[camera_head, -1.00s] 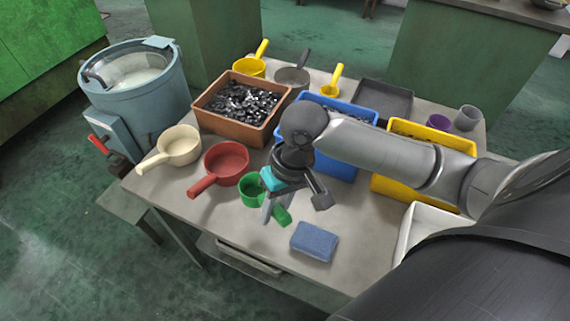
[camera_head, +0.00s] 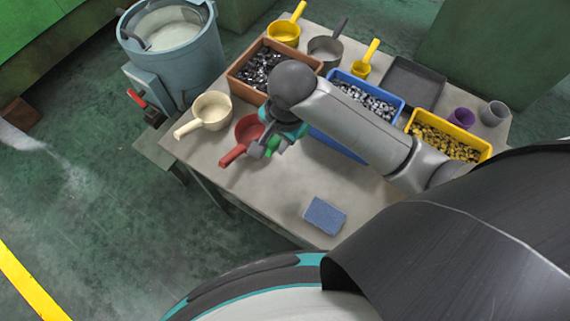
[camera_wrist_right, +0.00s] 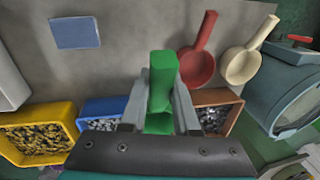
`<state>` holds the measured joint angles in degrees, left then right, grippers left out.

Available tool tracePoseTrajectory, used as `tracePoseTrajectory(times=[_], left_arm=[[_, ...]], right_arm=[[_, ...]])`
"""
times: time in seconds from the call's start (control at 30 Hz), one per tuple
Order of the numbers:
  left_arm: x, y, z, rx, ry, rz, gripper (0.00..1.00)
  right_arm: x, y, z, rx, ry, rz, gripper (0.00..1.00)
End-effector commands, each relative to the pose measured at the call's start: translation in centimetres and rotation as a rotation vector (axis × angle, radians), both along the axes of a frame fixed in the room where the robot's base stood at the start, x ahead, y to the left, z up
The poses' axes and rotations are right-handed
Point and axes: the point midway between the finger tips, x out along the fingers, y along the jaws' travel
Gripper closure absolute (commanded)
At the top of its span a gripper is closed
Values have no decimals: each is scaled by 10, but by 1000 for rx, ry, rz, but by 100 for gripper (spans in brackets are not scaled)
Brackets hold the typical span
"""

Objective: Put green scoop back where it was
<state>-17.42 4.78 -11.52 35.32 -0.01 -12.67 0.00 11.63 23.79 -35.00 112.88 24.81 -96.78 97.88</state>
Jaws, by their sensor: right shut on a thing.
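The green scoop (camera_head: 272,147) is mostly hidden behind my right gripper in the head view. The right wrist view shows its green handle (camera_wrist_right: 162,80) standing between the two fingers. My right gripper (camera_head: 264,149) is shut on it, and it also shows in the right wrist view (camera_wrist_right: 161,100). In the head view the gripper overlaps the right side of the red scoop (camera_head: 246,133); I cannot tell the height above the table. My left gripper is not in view.
On the table (camera_head: 265,190) are a cream scoop (camera_head: 212,108), a blue sponge (camera_head: 324,215), and brown (camera_head: 236,83), blue (camera_head: 397,104) and yellow (camera_head: 480,150) bins of parts. Yellow and grey scoops stand at the back. The table front around the sponge is clear.

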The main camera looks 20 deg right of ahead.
Motion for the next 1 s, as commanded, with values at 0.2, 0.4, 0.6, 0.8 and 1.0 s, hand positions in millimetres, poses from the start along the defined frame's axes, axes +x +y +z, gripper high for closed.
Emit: tracePoseTrajectory(times=[0.2, 0.4, 0.6, 0.8, 1.0], left_arm=[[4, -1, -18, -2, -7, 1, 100], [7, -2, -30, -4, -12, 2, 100], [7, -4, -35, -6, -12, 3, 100], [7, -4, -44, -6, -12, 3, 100], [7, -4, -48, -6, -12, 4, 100]], right_arm=[[-1, -1, -65, -4, 3, 2, 100], [0, -1, -113, -2, 1, 4, 100], [0, 0, -133, 0, -1, 4, 100], [0, 0, -161, -1, 0, 5, 100], [0, 0, -177, 0, -1, 5, 100]])
